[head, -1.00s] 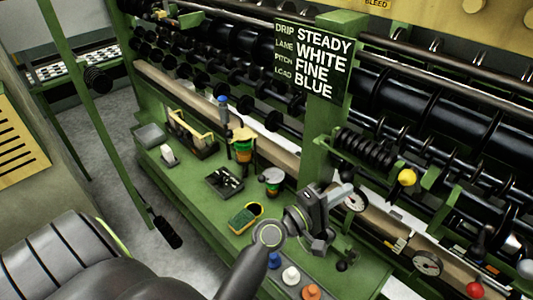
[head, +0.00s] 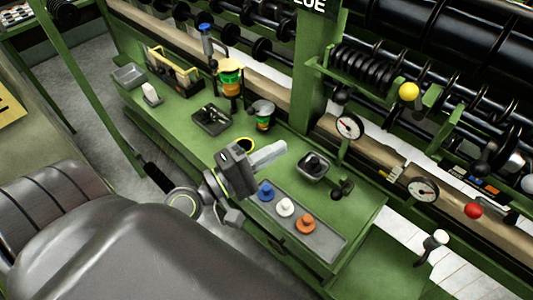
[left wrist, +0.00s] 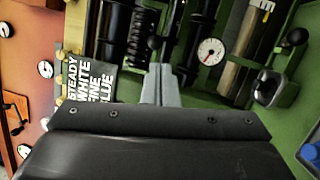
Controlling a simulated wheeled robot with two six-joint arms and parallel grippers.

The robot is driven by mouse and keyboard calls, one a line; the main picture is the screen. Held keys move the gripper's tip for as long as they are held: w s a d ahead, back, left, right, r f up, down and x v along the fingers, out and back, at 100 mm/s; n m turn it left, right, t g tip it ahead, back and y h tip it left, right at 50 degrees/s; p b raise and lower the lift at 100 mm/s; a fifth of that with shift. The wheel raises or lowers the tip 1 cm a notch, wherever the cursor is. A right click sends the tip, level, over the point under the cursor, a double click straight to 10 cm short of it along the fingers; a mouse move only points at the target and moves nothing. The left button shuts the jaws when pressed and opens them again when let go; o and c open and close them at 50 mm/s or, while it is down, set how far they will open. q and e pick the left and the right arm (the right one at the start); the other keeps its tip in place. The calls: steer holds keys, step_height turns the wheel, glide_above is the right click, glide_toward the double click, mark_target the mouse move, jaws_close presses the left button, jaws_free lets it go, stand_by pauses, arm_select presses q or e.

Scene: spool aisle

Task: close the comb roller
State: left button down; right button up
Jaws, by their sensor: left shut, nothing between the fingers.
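A black ridged roller (head: 368,70), which looks like the comb roller, sits in a green bracket on the machine, right of the green post. A yellow ball knob (head: 409,91) is at its right end. I cannot tell for sure whether the roller is open or closed. The ridged roller also shows in the left wrist view (left wrist: 141,38), above the fingers. My left gripper (head: 283,149) is shut and empty over the green bench, well below and left of the roller. Its fingers also show in the left wrist view (left wrist: 160,78). My right gripper is not in view.
A tray with blue, white and orange knobs (head: 307,224) lies on the bench below my gripper. A black cup-like fitting (head: 313,167) stands close by. Two dials (head: 348,126), a red knob (head: 473,211) and a white-topped lever (head: 437,240) are at right. Cans and a tool box fill the bench's left.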

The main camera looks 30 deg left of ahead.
arm_select(q)
steer(key=w+a+m+g+h+b, duration=0.4)
steer(key=w+a+m+h+b, duration=0.2)
steer(key=a+b, duration=0.15)
steer(key=p+x, duration=0.8)
steer(key=x, duration=0.6)
stand_by(1.1)
